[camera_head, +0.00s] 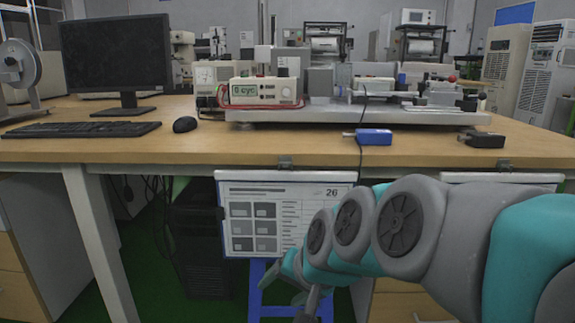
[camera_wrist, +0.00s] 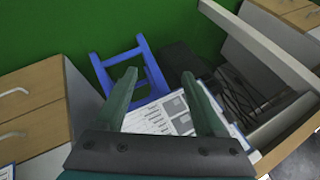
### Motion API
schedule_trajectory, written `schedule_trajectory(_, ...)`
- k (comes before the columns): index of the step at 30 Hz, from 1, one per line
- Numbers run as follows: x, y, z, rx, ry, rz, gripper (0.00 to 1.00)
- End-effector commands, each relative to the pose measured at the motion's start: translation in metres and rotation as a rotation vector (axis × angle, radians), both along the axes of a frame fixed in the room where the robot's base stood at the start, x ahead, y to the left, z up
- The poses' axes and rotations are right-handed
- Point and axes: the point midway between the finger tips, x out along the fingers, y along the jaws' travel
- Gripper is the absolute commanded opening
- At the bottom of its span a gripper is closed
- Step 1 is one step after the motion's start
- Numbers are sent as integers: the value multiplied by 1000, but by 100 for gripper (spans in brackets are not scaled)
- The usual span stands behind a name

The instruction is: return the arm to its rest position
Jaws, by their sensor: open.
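My arm, grey and teal, reaches in from the lower right of the head view and points down toward the front of the desk. My gripper (camera_wrist: 160,80) shows in the wrist view with its two teal fingers spread apart and nothing between them. In the head view its end is low in the middle, below the desk top and in front of the hanging sheet, only partly visible. The hanging sheet (camera_head: 262,215) marked 26 shows behind the fingers in the wrist view (camera_wrist: 170,117).
The wooden desk (camera_head: 90,150) holds a monitor (camera_head: 115,52), a keyboard (camera_head: 80,129), a mouse (camera_head: 185,124), a test rig (camera_head: 350,115) and a blue block (camera_head: 373,137). Below stand a dark computer case (camera_head: 198,240) and a blue stool (camera_wrist: 130,62). Drawers flank the knee space.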

Motion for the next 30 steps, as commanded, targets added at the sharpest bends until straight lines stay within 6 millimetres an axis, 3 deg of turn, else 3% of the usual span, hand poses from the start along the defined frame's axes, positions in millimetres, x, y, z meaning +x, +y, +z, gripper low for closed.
schedule_trajectory(3, -52, -44, -45, -150, 134, 75, 71)
schedule_trajectory(6, -95, -76, -72, -246, 245, 135, 71)
schedule_trajectory(12, -161, -121, -102, -361, 419, 219, 71)
schedule_trajectory(18, -218, -153, -117, -429, 570, 282, 71)
schedule_trajectory(20, -231, -161, -115, -444, 604, 297, 71)
schedule_trajectory(21, -228, -159, -101, -442, 597, 297, 71)
schedule_trajectory(30, -227, -158, -44, -440, 594, 295, 71)
